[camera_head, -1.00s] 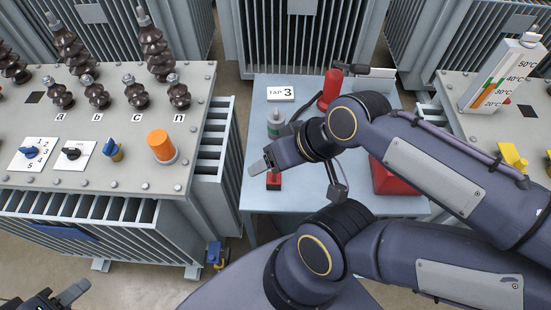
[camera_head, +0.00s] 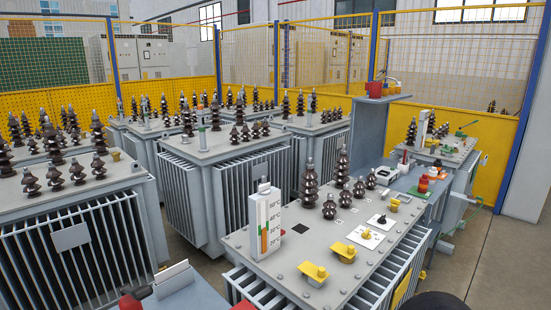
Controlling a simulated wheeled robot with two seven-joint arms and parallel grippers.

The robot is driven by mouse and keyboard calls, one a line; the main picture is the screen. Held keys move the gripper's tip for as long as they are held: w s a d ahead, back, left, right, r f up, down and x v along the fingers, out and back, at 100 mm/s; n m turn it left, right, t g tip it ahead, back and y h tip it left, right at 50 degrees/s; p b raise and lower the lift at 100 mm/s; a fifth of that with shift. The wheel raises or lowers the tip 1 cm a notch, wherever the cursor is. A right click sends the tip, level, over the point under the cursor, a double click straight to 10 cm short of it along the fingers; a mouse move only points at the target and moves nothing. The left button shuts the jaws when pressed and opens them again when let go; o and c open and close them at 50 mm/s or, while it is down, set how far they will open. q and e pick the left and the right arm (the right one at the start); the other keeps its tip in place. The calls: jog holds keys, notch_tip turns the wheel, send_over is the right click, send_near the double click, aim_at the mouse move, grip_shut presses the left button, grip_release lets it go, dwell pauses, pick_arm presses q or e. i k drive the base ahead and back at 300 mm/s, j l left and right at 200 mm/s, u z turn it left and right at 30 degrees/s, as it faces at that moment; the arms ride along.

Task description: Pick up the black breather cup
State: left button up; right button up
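I cannot pick out a black breather cup for certain in this view. A small dark shape (camera_head: 143,292) shows beside a red object (camera_head: 130,303) at the bottom left, cut by the frame edge and too partial to name. Neither of my grippers is in view. A dark rounded piece at the bottom right edge looks like part of my arm.
A grey transformer (camera_head: 315,255) with a temperature gauge (camera_head: 266,222) and yellow fittings (camera_head: 315,272) fills the near right. A blue-grey table (camera_head: 200,297) with a white card (camera_head: 172,272) is at bottom left. More transformers and a yellow fence (camera_head: 300,95) stand behind.

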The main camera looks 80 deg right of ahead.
aim_at(437, 164)
jog(key=z, duration=3.85)
